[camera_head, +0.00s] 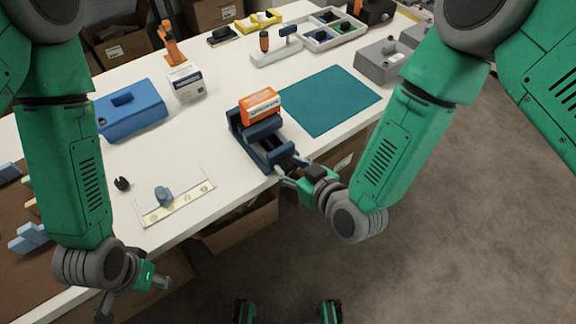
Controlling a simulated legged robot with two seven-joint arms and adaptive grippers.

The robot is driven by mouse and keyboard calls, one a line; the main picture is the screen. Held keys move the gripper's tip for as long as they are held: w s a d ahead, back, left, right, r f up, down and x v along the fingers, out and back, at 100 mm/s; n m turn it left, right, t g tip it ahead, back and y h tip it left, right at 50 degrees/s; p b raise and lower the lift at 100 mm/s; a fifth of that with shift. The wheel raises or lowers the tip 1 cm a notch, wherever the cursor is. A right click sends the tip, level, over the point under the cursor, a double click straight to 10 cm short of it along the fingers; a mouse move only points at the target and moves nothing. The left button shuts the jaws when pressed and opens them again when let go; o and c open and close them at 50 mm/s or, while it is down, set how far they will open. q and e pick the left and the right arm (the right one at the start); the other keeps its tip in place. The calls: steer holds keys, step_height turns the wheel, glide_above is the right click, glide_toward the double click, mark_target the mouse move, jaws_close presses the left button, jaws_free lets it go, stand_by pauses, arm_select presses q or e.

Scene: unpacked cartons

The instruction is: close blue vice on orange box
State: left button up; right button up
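The dark blue vice (267,154) stands at the front edge of the white table. The orange box (260,106), with a white label, sits in the upper part of the vice, at its jaws. Whether both jaws touch the box cannot be told. My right gripper (285,172) is at the vice's near end, at its handle or screw end; the fingers are small and partly hidden, so their grip is unclear. My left gripper (158,284) hangs in front of the table, low at the left, away from the vice, with its fingers apart and nothing between them.
A teal mat (328,100) lies right of the vice. A grey case (381,61) and a divided tray (351,31) are at the back right. Open cartons (236,226) stand below the table.

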steer(key=shift+s+d, duration=0.1)
steer(key=shift+d, duration=0.1)
steer(key=shift+f+m+g+y, duration=0.1)
steer(key=shift+m+g+y, duration=0.2)
steer(key=shift+m+y, duration=0.1)
steer(key=shift+s+a+m+y+b, duration=0.1)
steer(key=shift+m+y+b, duration=0.5)
steer(key=shift+m, duration=0.3)
steer(key=o, duration=1)
steer(key=shift+o, duration=0.8)
steer(key=shift+s, duration=0.1)
steer(key=shift+d, duration=0.3)
